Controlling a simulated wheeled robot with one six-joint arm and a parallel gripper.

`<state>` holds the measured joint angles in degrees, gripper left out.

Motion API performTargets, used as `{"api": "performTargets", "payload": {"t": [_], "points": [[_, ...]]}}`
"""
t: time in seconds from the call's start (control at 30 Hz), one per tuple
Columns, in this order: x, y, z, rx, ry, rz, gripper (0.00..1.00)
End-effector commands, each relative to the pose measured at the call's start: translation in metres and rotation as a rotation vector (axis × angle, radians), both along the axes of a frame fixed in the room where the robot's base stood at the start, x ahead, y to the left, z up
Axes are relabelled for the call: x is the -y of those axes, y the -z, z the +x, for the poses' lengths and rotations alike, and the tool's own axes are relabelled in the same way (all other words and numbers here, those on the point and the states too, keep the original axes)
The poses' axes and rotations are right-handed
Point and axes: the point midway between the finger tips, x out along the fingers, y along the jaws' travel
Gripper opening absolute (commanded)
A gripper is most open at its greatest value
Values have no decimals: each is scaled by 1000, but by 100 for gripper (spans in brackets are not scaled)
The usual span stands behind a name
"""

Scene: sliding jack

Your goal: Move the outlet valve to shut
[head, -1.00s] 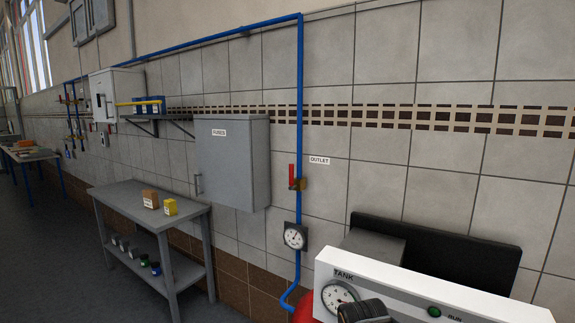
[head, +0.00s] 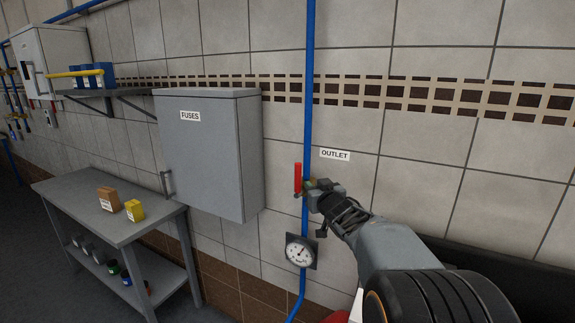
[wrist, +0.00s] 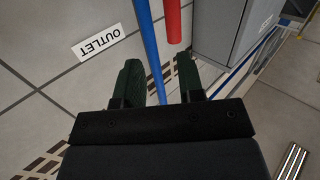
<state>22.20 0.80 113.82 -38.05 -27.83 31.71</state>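The outlet valve's red lever (head: 298,178) stands upright, in line with the blue vertical pipe (head: 309,90), below the OUTLET label (head: 335,155). My gripper (head: 312,190) is at the valve from the right and hides most of the valve body. In the wrist view my gripper (wrist: 158,68) has its two dark green fingers apart with nothing held between them. The red lever (wrist: 173,20) and blue pipe (wrist: 147,35) show just past the fingertips, the lever's end lying in line with the gap. I cannot tell whether a finger touches the valve.
A grey FUSES cabinet (head: 208,155) is on the wall left of the pipe. A round gauge (head: 299,252) sits on the pipe below the valve. A grey table (head: 75,205) with two small boxes stands at the left. The tiled wall right of the label is clear.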

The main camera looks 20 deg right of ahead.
Motion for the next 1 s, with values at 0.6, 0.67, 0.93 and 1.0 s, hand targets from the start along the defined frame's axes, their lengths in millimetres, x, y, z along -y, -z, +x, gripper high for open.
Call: {"api": "performTargets", "payload": {"t": [0.6, 0.67, 0.93, 1.0], "points": [[-18, -7, 93, 35, -55, 41, 35], [-17, -7, 103, 35, -54, 41, 35], [-15, -7, 134, 36, -53, 40, 35], [-15, -6, 138, 36, -53, 40, 35]]}}
